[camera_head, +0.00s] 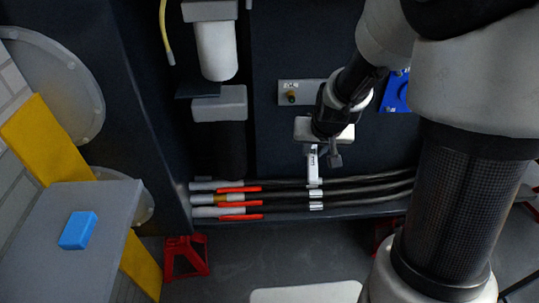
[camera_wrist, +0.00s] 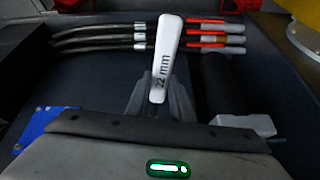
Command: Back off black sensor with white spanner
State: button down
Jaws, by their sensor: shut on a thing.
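My gripper (camera_head: 324,150) is shut on a white spanner (camera_head: 313,166), in front of the dark chassis wall. In the head view the spanner hangs down from the jaws, its lower end by the row of dark hoses. In the wrist view the spanner (camera_wrist: 165,58) reads "22 mm" and points up from between the jaws (camera_wrist: 157,100) toward the hoses. I cannot pick out the black sensor in either view. A small labelled plate with a brass fitting (camera_head: 291,97) is on the wall, above and left of my gripper.
Dark hoses (camera_head: 365,190) with red-marked ends (camera_head: 238,203) run along the bottom of the wall. A white filter canister (camera_head: 216,50) hangs at upper left. A grey table (camera_head: 88,258) with a blue block (camera_head: 78,230) stands at lower left. Red stands (camera_head: 186,257) are on the floor.

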jog(key=w+f+m+t+h+b, duration=0.1)
jog(key=w+f+m+t+b, duration=0.3)
jog(key=w+f+t+b, duration=0.75)
jog(key=w+a+f+m+t+h+b, duration=0.1)
jog(key=w+a+f+m+t+b, duration=0.1)
jog(key=a+b, duration=0.7)
notch_tip(320, 180, down, 3)
jog(key=shift+w+a+r+t+h+b, duration=0.2)
jog(key=shift+w+a+t+h+b, duration=0.15)
jog(key=shift+w+t+b, duration=0.65)
jog(key=shift+w+g, duration=0.25)
jog(key=shift+f+b, duration=0.15)
jog(key=shift+b, duration=0.45)
